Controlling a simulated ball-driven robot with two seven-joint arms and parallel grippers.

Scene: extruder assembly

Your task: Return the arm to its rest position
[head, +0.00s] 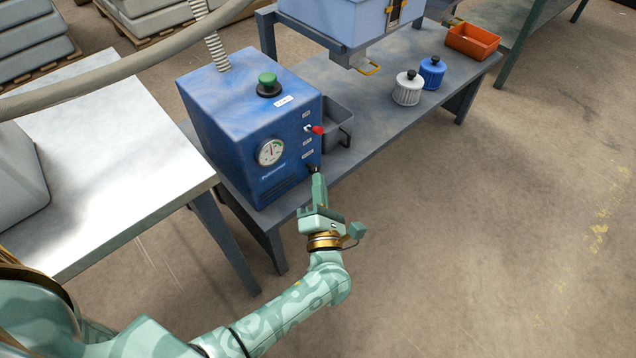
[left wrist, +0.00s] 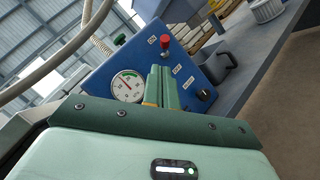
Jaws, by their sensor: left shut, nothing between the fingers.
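My left arm comes in from the lower left in the head view and reaches up to the front of the blue machine (head: 250,130). My left gripper (head: 316,180) is shut and empty, its tips close to the lower black knob (head: 312,168) on the machine's panel. I cannot tell whether they touch. In the left wrist view the shut fingers (left wrist: 163,80) stand in front of the panel, beside the round gauge (left wrist: 127,86). A red switch (left wrist: 165,41) and the black knob (left wrist: 203,94) show there too. My right gripper is not in view.
A metal table (head: 120,150) stands left. A thick hose (head: 130,70) crosses the upper left. Floor at right is clear.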

